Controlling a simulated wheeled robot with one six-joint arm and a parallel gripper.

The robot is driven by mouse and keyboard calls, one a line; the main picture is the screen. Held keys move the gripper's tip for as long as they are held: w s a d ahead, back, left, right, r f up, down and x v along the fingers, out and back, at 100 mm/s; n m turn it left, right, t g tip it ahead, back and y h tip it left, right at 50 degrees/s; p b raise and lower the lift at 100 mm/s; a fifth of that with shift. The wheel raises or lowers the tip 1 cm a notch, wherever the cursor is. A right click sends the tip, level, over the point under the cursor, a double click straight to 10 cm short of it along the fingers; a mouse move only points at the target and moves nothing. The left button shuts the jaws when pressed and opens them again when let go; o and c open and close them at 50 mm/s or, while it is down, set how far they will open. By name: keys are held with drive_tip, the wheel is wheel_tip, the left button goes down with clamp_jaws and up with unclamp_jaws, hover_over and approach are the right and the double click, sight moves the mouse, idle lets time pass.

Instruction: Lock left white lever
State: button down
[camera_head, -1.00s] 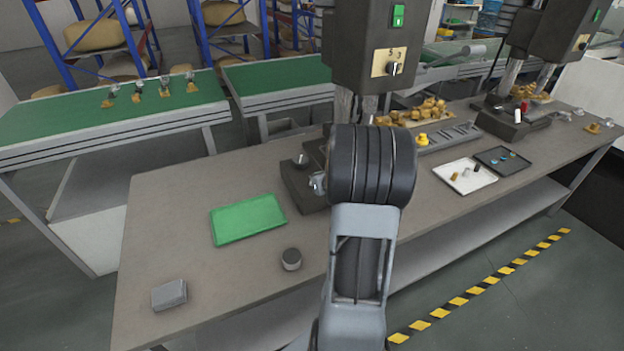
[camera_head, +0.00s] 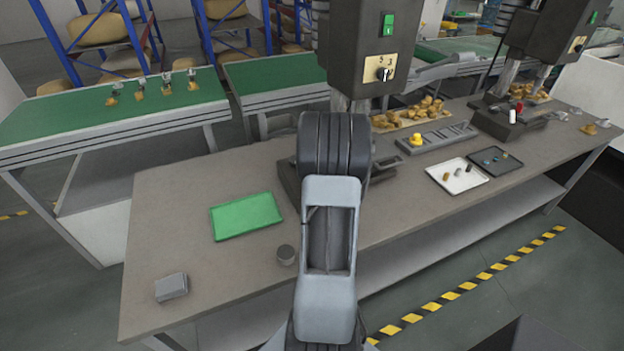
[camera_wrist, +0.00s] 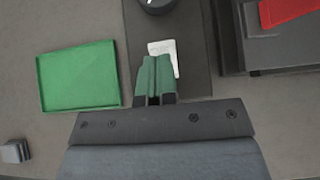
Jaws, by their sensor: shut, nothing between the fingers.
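My gripper (camera_wrist: 155,62) has green fingers and is shut and empty in the wrist view. It is over the dark base plate (camera_wrist: 190,75) of the left machine. A small white piece (camera_wrist: 164,48) with faint marks shows just beyond and partly behind the fingertips; I cannot tell whether it is the lever or a label, or whether the fingers touch it. In the head view my arm hides the gripper and much of the left machine's base (camera_head: 287,178). A small white upright piece (camera_head: 512,116) stands on the right machine.
A green tray (camera_head: 246,217) lies left of the base. A black knob (camera_wrist: 154,4) and a red part (camera_wrist: 284,11) are ahead. White and black trays are farther right.

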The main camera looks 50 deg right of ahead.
drive_tip(key=shift+r+p, duration=0.55)
drive_tip(key=shift+r, duration=0.25)
drive_tip(key=s+a+r+p, duration=0.1)
drive_tip(key=s+r+p, duration=0.1)
drive_tip(key=r, duration=0.3)
drive_tip(key=s+a+r+p, duration=0.2)
drive_tip(key=s+r, duration=0.1)
drive_tip(key=r, duration=0.3)
drive_tip(key=shift+s+r, duration=0.2)
drive_tip(key=shift+s, duration=0.2)
